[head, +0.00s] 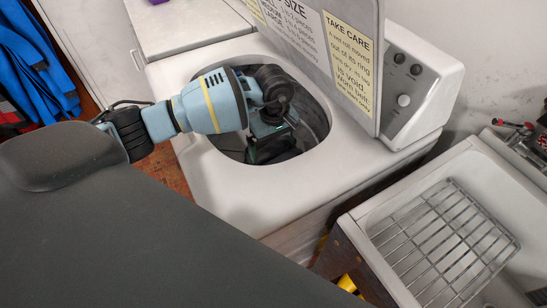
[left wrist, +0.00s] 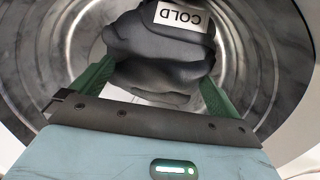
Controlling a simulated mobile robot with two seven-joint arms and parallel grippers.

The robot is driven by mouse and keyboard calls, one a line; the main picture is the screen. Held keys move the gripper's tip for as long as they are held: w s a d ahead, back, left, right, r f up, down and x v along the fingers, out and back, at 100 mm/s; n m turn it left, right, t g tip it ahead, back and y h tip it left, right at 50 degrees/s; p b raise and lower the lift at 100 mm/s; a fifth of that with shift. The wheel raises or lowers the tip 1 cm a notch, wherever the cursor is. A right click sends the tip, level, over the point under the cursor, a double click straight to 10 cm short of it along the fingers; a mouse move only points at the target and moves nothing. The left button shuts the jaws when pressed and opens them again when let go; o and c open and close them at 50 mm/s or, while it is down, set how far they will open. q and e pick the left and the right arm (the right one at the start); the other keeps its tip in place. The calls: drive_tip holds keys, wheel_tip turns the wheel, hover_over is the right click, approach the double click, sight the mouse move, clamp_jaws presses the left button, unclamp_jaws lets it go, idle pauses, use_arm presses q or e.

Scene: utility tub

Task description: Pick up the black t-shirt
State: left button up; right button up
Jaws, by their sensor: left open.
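The black t-shirt (left wrist: 160,48) shows in the left wrist view as a bunched dark bundle inside the metal drum. A white label reading "COLD", upside down in the picture, lies on its top. My left gripper (head: 272,140) reaches down through the washer's round opening. In the left wrist view, its two green fingers (left wrist: 155,82) stand apart on either side of the shirt's lower part. I cannot tell whether they touch the cloth. In the head view my arm and gripper largely hide the shirt. My right gripper is in neither view.
The white washer (head: 235,195) surrounds the gripper with its opening's rim. Its raised lid (head: 345,60) stands close to the right of my arm. A white sink with a wire rack (head: 445,240) is at the lower right. Blue cloth (head: 40,60) hangs at the upper left.

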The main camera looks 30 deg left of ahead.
use_arm(q)
drive_tip(key=c, duration=1.3)
wheel_tip(320, 180, up, 10)
